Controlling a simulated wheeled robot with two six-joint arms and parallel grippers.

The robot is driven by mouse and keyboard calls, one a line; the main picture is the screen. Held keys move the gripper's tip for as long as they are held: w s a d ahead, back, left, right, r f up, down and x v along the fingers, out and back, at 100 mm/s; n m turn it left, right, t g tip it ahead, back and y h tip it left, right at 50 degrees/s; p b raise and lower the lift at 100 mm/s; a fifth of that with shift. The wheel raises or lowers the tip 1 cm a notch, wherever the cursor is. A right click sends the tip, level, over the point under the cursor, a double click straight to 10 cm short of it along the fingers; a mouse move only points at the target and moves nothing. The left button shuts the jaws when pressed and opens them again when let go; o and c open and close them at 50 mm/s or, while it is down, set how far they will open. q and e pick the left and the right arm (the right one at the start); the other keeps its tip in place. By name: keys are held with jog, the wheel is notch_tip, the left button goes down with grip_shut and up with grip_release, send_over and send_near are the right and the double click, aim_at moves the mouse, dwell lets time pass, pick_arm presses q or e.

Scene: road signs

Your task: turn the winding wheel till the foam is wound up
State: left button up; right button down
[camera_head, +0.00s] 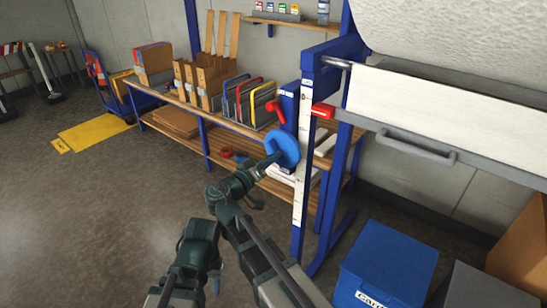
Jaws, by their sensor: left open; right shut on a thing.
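The blue winding wheel (283,147) is on the blue and white upright post, near the middle of the view. My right gripper (268,163) is shut at the wheel's near side; the exact grip is too small to see. The pale foam (465,35) forms a large roll at the upper right, cut off by the frame. A flat white front (440,100) with a grey handle (415,147) lies below it. My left gripper (214,280) is low in the view, apart from the wheel, open and empty; its fingers are hard to make out.
A wooden bench (215,122) with cardboard pieces and coloured wire racks (250,100) stands behind the wheel. A red lever (276,109) and a red block (323,111) are near the post. A blue box (390,262) stands lower right.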

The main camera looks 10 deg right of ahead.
jog(key=shift+f+m, duration=0.15)
jog(key=shift+m, duration=1.45)
jog(key=shift+m, duration=0.3)
jog(key=c, duration=0.9)
grip_release()
jog(key=shift+o, duration=0.2)
jog(key=shift+s+a, duration=0.1)
